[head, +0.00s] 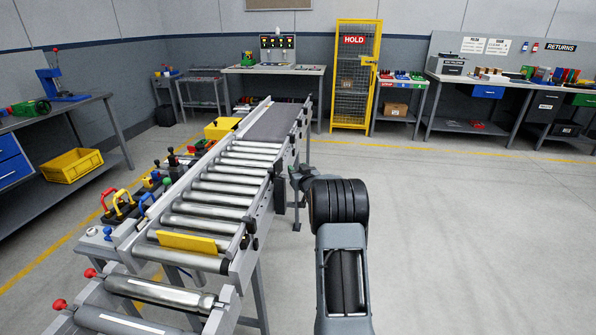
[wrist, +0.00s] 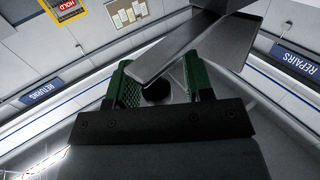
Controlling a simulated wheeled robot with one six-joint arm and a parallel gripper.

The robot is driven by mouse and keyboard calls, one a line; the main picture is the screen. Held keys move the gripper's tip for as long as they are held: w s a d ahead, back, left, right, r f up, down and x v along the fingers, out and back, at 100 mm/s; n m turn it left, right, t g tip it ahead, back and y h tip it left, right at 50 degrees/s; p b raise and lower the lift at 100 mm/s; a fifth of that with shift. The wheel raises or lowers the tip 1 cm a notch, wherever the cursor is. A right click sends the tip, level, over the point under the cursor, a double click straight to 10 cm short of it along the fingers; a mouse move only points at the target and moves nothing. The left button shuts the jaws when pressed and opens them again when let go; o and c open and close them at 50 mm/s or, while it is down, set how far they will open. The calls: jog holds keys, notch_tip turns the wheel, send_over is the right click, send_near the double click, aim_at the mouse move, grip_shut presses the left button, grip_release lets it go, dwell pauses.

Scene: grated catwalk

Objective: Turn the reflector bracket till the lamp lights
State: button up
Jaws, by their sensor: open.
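My gripper (wrist: 158,84) shows in the wrist view with its two green-padded fingers apart. A grey metal piece (wrist: 185,52), possibly the reflector bracket, crosses just beyond and partly over the fingers. A dark round part (wrist: 156,92) shows between the fingers; I cannot tell whether it is touched. In the head view my arm reaches to the right side of the roller conveyor (head: 225,185), and my wrist hides most of the gripper. A small black fitting (head: 250,222) sits on the conveyor's near right rail. I cannot make out the lamp or whether it is lit.
A yellow plate (head: 187,243) lies across the near rollers. Tools with coloured handles (head: 122,203) stand along the conveyor's left side. A yellow cage (head: 355,75) and workbenches line the back wall. The floor (head: 460,220) to the right is clear.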

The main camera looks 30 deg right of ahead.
jog(key=shift+c, duration=0.4)
grip_shut()
